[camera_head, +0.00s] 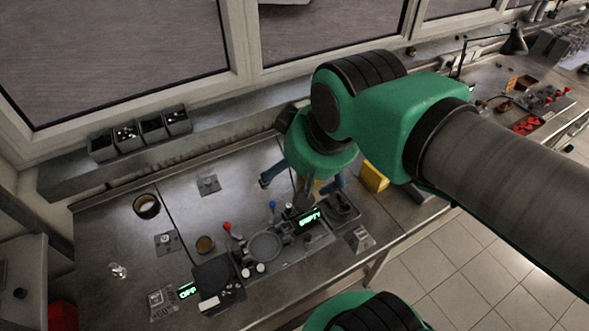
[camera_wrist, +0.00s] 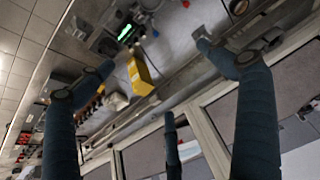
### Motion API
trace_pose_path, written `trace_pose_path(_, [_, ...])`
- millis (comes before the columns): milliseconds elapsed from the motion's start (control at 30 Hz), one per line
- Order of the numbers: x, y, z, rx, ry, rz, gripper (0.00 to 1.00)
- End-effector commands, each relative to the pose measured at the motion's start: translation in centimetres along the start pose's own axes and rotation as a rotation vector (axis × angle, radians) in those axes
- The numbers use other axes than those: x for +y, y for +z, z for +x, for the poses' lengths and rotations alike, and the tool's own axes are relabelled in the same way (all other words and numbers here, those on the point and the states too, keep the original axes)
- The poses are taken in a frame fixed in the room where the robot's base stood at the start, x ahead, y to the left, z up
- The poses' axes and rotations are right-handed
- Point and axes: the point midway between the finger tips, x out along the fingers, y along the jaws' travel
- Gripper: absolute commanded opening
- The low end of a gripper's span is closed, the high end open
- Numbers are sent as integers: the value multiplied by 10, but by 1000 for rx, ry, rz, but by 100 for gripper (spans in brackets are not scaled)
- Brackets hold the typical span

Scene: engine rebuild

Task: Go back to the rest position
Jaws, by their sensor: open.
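My gripper (camera_head: 300,187) hangs over the back right part of the workbench (camera_head: 110,235), below my green arm. Its dark blue-grey fingers are spread apart, with nothing between them. In the wrist view my gripper (camera_wrist: 155,57) also shows open and empty, its fingers wide apart above the bench. A yellow block (camera_head: 374,177) is on the bench to the right of the gripper and shows in the wrist view (camera_wrist: 140,76) between the fingers in the picture, apart from them. I cannot tell the height of the fingertips above the bench.
A device with a green "EMPTY" display (camera_head: 309,219) stands below the gripper. A second green display (camera_head: 187,290) is at the front left. Several dark bins (camera_head: 151,126) line the window sill. A round cup (camera_head: 146,206) stands at the left. Red parts (camera_head: 526,124) lie far right.

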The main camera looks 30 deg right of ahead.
Motion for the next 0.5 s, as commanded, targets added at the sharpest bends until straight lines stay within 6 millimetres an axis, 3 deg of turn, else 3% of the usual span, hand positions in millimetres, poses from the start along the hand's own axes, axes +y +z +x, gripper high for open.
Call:
trace_pose_path(200, [-5,14,-3,18,-7,2,93])
trace_pose_path(500, [-5,15,-3,18,-7,2,93])
